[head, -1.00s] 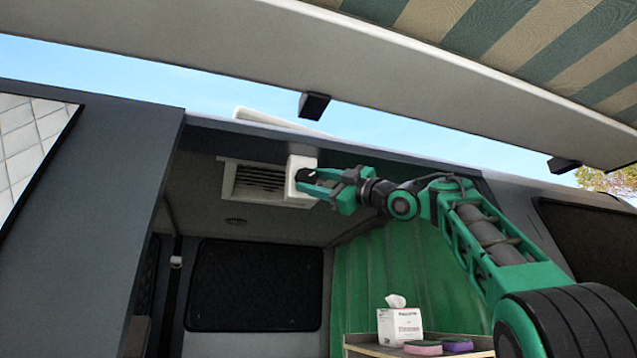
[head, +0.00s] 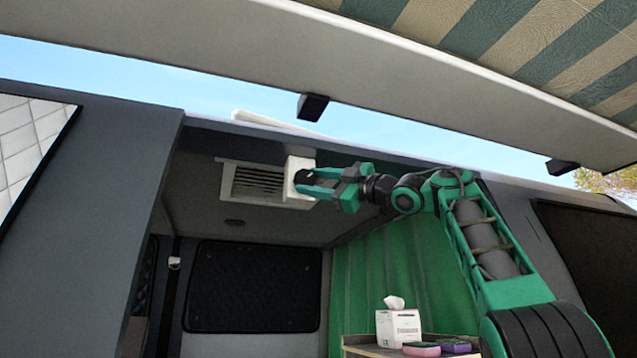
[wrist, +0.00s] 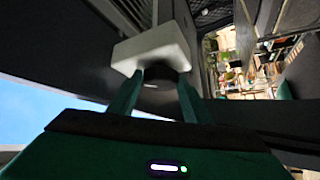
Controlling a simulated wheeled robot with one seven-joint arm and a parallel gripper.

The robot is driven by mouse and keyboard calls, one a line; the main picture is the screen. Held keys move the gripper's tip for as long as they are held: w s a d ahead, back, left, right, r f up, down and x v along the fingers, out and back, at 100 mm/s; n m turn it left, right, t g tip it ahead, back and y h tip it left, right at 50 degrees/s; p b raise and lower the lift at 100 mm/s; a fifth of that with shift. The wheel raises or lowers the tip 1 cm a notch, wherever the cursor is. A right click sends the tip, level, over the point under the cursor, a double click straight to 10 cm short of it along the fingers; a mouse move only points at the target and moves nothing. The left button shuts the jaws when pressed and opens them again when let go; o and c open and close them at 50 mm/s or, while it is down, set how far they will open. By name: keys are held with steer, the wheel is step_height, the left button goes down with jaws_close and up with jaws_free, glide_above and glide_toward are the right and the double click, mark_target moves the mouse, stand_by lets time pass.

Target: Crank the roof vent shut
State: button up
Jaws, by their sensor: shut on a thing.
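The roof vent has a slatted grille (head: 257,183) in a white frame on the van's ceiling. A white box-like housing (head: 299,163) sits at its right end, and it also shows in the wrist view (wrist: 153,46). The vent's white lid (head: 262,119) shows above the roof edge, slightly tilted, its left end higher. My gripper (head: 302,182) is at the housing, shut on a dark knob (wrist: 160,79) on the housing's near face. In the wrist view, the fingers stand on either side of the knob. The fingers hide part of it in the head view.
A striped awning (head: 520,45) with dark brackets hangs above the opening. The roof edge runs close above my arm. A tissue box (head: 398,327) and sponges (head: 438,348) sit on a shelf below, before a green curtain (head: 375,265).

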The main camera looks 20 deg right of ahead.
steer(key=shift+r, duration=0.1)
steer(key=o, duration=1.1)
steer(key=shift+c, duration=0.2)
steer(key=v, duration=1.1)
steer(key=shift+w, duration=0.1)
